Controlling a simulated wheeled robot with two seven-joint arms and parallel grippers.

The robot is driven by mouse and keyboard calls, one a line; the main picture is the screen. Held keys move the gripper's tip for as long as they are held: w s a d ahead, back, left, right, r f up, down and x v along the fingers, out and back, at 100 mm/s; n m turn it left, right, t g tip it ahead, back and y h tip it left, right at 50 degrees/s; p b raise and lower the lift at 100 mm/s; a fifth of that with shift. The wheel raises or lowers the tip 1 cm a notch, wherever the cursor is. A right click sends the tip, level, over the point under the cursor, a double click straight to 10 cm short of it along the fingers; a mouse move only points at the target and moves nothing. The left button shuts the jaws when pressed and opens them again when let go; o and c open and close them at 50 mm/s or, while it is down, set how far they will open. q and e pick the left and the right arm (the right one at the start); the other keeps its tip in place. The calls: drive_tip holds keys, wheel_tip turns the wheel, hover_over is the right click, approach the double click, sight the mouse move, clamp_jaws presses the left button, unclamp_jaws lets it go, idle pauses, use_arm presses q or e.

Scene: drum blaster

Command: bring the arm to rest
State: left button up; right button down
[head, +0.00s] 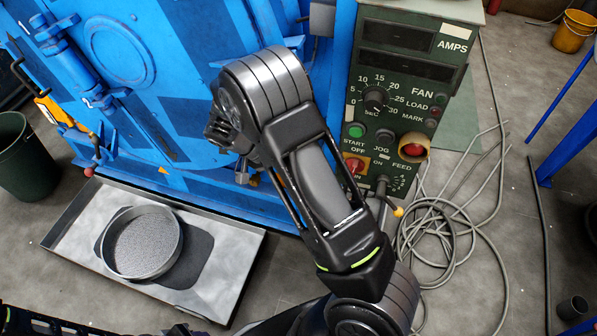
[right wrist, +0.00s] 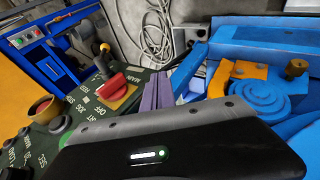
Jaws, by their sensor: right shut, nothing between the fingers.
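My right arm (head: 330,190) reaches up from the bottom edge in the head view and bends down to the left in front of the blue machine (head: 130,60). Its hand end is mostly hidden behind the arm in that view. In the right wrist view my right gripper (right wrist: 158,93) shows as two narrow purple-grey fingers close together, shut and empty. Beside them is the green control panel (right wrist: 95,100) with a red switch (right wrist: 112,86). The panel also shows in the head view (head: 400,75), right of the arm. My left gripper is not in view.
A grey tray (head: 225,270) with a round pan (head: 143,242) lies on the floor at left. A dark green bin (head: 25,155) stands at far left. A blue frame (head: 570,125) and a yellow bucket (head: 572,32) are at right.

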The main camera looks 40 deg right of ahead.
idle(0.4)
drive_tip(key=a+f+n+t+y, duration=0.4)
drive_tip(key=a+f+n+y, duration=0.4)
drive_tip(key=a+f, duration=0.65)
drive_tip(key=s+a+f+n+t+y, duration=0.25)
drive_tip(key=s+a, duration=0.45)
drive_tip(key=a, duration=0.4)
drive_tip(key=s+a+m+g, duration=0.2)
drive_tip(key=s+a, duration=0.2)
drive_tip(key=s, duration=0.5)
wheel_tip(320, 180, up, 14)
drive_tip(key=p, duration=1.5)
drive_tip(key=shift+w+d+t+y, duration=0.2)
drive_tip(key=shift+d+t+y, duration=0.15)
drive_tip(key=shift+y, duration=0.1)
